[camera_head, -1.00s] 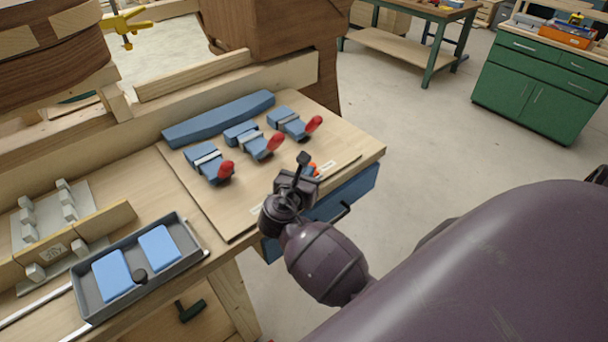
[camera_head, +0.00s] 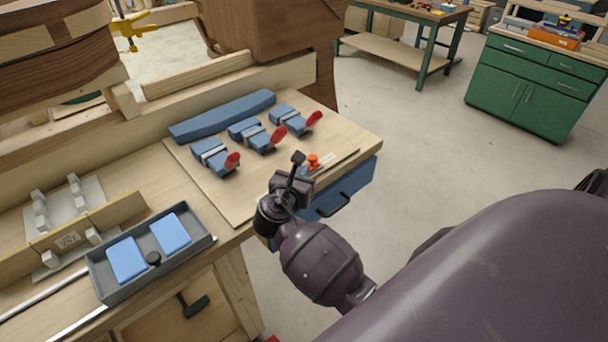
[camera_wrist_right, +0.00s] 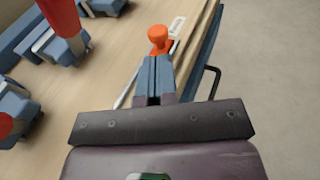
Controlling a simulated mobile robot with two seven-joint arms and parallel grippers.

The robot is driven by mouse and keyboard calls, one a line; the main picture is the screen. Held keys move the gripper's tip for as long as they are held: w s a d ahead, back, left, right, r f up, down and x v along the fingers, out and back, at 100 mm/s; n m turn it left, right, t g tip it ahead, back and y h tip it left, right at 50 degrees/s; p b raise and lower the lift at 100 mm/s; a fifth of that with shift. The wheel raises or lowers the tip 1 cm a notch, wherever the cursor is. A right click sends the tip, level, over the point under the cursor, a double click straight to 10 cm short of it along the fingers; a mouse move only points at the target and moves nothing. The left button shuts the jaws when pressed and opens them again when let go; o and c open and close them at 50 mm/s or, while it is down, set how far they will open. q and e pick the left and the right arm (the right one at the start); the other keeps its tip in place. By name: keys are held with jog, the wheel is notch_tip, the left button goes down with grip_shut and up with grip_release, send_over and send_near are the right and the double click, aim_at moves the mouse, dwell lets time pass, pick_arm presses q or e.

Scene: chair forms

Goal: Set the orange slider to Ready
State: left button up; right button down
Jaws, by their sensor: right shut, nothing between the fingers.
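The orange slider (camera_head: 313,160) is a small knob near the front edge of a wooden board. It also shows in the right wrist view (camera_wrist_right: 158,38), just beyond the fingertips. A white label strip (camera_head: 328,159) lies beside it on the right; its text is too small to read. My right gripper (camera_head: 298,158) is shut and empty, left of the slider in the head view. Its closed blue-grey fingers (camera_wrist_right: 155,75) point at the slider in the wrist view; whether they touch it I cannot tell. My left gripper is not in view.
Several blue toggle clamps with red handles (camera_head: 278,134) stand on the board (camera_head: 205,185) behind the slider. A grey tray (camera_head: 107,292) with blue blocks is at the left. A blue drawer front (camera_head: 345,190) with a dark handle lies below the board's front edge.

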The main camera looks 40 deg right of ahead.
jog(key=v, duration=0.9)
jog(key=shift+b, duration=0.35)
jog(key=shift+a+f, duration=0.1)
jog(key=shift+f, duration=0.05)
jog(key=s+f+m+t+y+b, duration=0.1)
jog(key=s+f+m+y, duration=0.25)
jog(key=f, duration=0.35)
jog(key=s+f+m+y, duration=0.2)
jog(key=f+m+y, duration=0.3)
jog(key=f, duration=0.2)
jog(key=s+f+m+t+y+b, duration=0.1)
jog(key=s+f+m+y, duration=0.4)
jog(key=s+m, duration=0.5)
jog(key=shift+d+m+t, duration=0.45)
jog(key=shift+m+t, duration=0.15)
jog(key=shift+m, duration=1.85)
jog(key=shift+s, duration=0.1)
